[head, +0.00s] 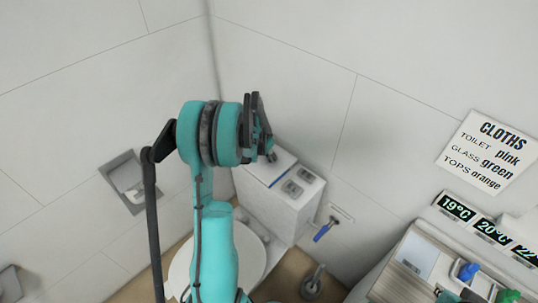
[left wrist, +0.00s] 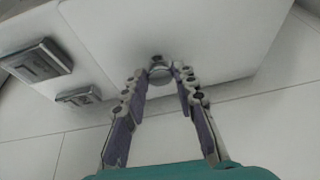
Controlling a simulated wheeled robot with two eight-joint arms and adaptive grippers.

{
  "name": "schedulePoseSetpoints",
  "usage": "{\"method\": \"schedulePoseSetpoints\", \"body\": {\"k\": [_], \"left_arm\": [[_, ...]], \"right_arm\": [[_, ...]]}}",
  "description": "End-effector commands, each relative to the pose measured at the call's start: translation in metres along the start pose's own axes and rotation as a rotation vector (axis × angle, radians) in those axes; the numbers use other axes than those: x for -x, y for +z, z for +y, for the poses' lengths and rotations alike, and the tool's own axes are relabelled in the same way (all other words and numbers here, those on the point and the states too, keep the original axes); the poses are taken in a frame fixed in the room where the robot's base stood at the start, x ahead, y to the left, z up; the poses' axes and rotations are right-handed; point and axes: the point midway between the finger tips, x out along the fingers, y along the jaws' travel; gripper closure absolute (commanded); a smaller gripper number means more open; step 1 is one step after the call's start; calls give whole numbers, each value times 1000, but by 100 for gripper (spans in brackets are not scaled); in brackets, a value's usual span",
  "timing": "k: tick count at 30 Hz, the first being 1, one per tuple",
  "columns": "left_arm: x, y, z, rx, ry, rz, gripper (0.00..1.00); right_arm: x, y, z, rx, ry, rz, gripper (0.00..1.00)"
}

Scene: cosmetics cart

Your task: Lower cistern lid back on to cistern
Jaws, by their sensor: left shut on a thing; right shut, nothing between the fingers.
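The white cistern (head: 275,205) stands in the corner behind the toilet. The cistern lid (head: 281,164) is a white panel at its top, with a thin blue strip along its edge. In the left wrist view the lid (left wrist: 215,40) fills the upper part, and my left gripper (left wrist: 161,74) is shut on its small round knob (left wrist: 160,70). The gap under the lid cannot be judged.
Two grey flush plates (head: 292,188) sit beside the lid. The toilet bowl (head: 252,262) is below, partly behind my arm. A blue-handled fitting (head: 324,231) is on the right wall. A cart (head: 405,265) with cosmetics stands at lower right; a wall holder (head: 127,183) is left.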

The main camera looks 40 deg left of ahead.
Motion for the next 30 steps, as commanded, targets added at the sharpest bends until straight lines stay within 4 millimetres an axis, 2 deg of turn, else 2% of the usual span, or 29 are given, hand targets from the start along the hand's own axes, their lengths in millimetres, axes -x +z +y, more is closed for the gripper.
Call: {"method": "schedulePoseSetpoints", "body": {"k": [30], "left_arm": [[-12, 5, 0, 0, -1, 1, 100]], "right_arm": [[-10, 7, 0, 0, 0, 0, 100]]}}
